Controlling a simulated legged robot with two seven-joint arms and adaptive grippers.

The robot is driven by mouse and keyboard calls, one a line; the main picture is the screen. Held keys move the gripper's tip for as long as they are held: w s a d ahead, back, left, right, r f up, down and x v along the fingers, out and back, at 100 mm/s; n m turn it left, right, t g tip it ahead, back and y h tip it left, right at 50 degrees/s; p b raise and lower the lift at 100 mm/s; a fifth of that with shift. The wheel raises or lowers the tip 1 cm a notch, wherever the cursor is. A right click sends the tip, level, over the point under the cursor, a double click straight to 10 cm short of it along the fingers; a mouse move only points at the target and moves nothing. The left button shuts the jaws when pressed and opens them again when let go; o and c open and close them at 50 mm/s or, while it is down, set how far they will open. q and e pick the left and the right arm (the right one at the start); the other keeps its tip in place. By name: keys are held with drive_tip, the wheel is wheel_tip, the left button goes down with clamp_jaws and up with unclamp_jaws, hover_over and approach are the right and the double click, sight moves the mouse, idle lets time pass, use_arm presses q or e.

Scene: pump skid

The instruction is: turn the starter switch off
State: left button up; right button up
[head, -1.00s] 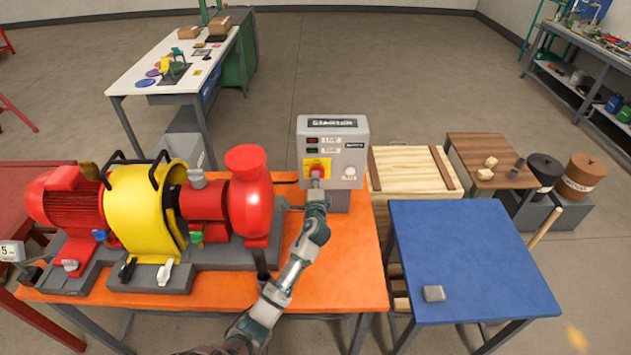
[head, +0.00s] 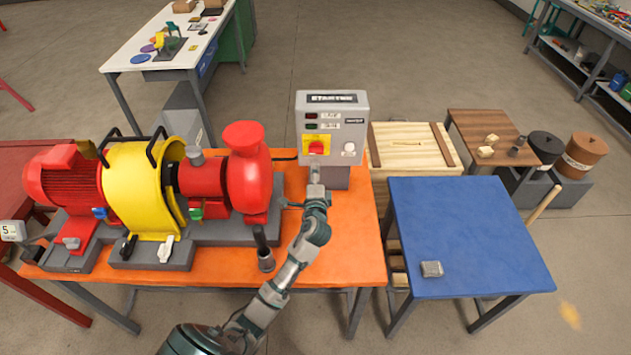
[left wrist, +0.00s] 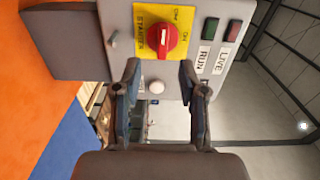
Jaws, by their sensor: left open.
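The grey starter box (head: 345,108) stands on the orange table. Its red rotary switch (head: 316,147) sits on a yellow plate (head: 306,137). In the left wrist view the red switch (left wrist: 167,40) shows turned sideways, with ON and OFF marks on the yellow plate (left wrist: 146,22). I cannot tell surely which mark it points to. My left gripper (head: 316,178) is in front of and just below the switch, apart from it. In the left wrist view its two fingers (left wrist: 158,80) are spread and empty, with the switch beyond their tips. My right gripper is not in view.
The red and yellow pump set (head: 140,188) stands left of the box on the orange table (head: 345,240). A wooden crate (head: 410,150) and a blue table (head: 470,235) are at the right. A white knob (left wrist: 157,87) sits beside the switch.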

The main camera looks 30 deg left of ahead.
use_arm(q)
drive_tip(key=v, duration=0.4)
drive_tip(key=shift+f, duration=0.1)
idle(0.3)
